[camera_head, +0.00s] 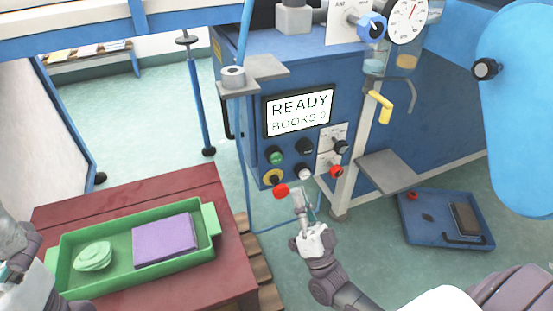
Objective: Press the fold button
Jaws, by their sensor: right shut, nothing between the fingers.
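The control panel on the blue machine (245,100) has a lit screen (299,112) reading "READY" and "BOOKS:0". Below it are a green button (276,157), a black button (304,146), a white button (304,173) and a red mushroom button (281,190) with a yellow surround. I cannot read which one is the fold button. My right gripper (302,199) is shut and empty, just below the white button and right of the red one; I cannot tell whether it touches the panel. My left gripper (14,240) is partly cut off at the left edge, its fingers unclear.
A green tray (212,225) on a dark red table (150,190) holds a purple book block (165,240) and pale green thread (94,256). Right of the panel are a black knob (341,147), a red knob (337,171) and a grey plate (387,172). A blue tray (420,232) lies on the floor.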

